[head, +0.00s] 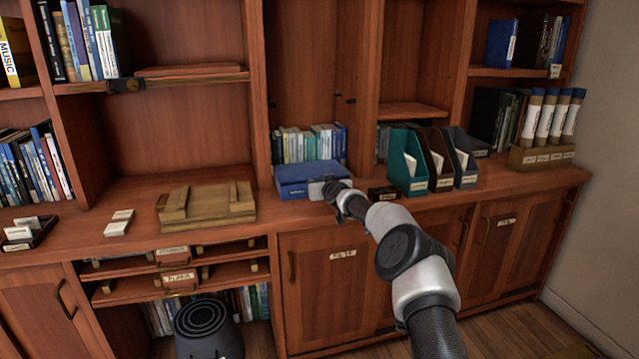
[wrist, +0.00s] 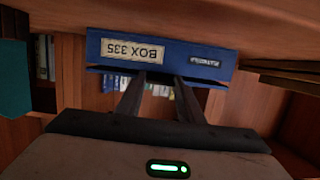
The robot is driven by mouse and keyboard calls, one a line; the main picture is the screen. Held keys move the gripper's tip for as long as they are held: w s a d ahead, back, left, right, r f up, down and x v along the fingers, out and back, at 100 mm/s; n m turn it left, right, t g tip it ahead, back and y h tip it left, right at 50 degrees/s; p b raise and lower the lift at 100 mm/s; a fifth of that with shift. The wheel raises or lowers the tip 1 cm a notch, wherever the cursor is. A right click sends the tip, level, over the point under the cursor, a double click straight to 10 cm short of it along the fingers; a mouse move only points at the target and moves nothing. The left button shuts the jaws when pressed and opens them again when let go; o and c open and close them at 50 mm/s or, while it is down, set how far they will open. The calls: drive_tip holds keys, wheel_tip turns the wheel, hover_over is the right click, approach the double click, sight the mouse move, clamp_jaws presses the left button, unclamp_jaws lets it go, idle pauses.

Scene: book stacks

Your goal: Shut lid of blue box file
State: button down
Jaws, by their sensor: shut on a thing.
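The blue box file (head: 298,188) lies flat on the wooden counter in the middle bay, in front of a row of books. In the wrist view, which is upside down, its front face (wrist: 200,48) carries a white "BOX 335" label. A narrow dark gap runs between this face and the lid edge (wrist: 216,80), so the lid looks low but slightly apart from the body. My gripper (head: 328,189) is at the box's front right. In the wrist view its fingers (wrist: 160,76) meet the front edge of the lid and are shut on it. The fingertips are partly hidden.
A small dark labelled block (head: 383,193) and a teal magazine file (head: 408,165) stand right of the box, with more files beyond. A wooden stand (head: 205,205) lies to the left. Bare counter (head: 265,216) runs along the front edge. Shelf uprights flank the bay.

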drive_tip(key=shift+f, duration=0.1)
drive_tip(key=c, duration=1.2)
unclamp_jaws()
drive_tip(key=shift+s+d+r, duration=0.15)
drive_tip(key=shift+s+r, duration=0.1)
drive_tip(key=shift+s, duration=0.15)
drive_tip(key=p+v, duration=0.2)
drive_tip(key=v, duration=1.4)
drive_tip(key=shift+s, duration=0.25)
drive_tip(key=shift+r, duration=0.1)
